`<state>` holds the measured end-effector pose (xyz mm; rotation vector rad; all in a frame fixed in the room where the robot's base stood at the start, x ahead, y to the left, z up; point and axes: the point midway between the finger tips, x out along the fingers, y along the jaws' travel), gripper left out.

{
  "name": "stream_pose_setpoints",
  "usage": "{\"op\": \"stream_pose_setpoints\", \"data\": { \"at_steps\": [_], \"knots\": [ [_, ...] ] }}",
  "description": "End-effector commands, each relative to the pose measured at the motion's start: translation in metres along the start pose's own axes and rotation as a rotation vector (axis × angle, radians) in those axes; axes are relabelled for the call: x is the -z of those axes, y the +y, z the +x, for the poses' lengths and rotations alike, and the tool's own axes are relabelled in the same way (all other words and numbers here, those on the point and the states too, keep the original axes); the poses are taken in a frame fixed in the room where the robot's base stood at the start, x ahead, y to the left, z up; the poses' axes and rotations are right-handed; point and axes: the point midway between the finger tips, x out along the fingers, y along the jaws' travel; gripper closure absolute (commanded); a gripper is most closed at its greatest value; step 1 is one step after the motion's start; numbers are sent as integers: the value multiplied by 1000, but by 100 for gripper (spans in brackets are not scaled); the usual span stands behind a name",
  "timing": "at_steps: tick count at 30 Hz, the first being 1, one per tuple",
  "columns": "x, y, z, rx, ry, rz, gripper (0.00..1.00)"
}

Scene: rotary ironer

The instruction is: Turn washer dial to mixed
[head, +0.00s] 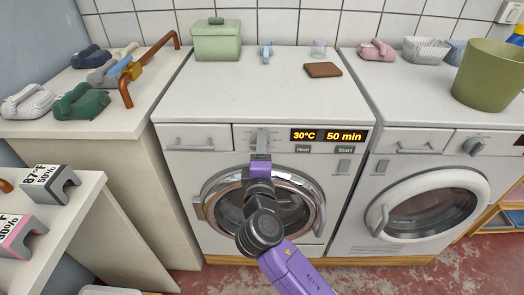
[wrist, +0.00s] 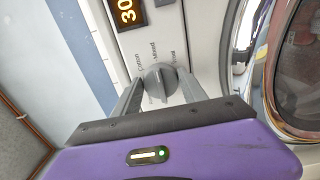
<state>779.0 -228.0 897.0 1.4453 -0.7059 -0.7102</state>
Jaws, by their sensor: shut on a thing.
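The washer (head: 270,90) stands in the middle of the head view. Its grey dial (wrist: 159,80) is on the front panel, left of the display reading 30°C and 50 min. Cotton, Mixed and a third label are printed around it. The dial's ridge seems to point roughly toward the middle label, but I cannot tell exactly. My gripper (head: 261,153) is in front of the panel, with one finger on each side of the dial, shut on it. In the head view the gripper partly hides the dial.
The round washer door (head: 210,205) is shut, behind and below my arm. A second machine with a white-rimmed door (head: 483,205) stands to the right. A side table (head: 62,212) with tag stands is at lower left. A green box (head: 217,42) sits on the washer.

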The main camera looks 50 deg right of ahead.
Motion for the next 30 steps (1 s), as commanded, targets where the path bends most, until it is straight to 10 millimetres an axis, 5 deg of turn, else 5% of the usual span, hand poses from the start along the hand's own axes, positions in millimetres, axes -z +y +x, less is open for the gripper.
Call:
{"op": "stream_pose_setpoints", "data": {
  "at_steps": [13, 14, 16, 30],
  "knots": [
    [0, -1, 0, 3, -1, 7, 91],
    [0, -1, 0, 2, -1, 7, 44],
    [0, -1, 0, 2, -1, 7, 31],
    [0, -2, -13, 3, 2, 6, 30]
  ]
}}
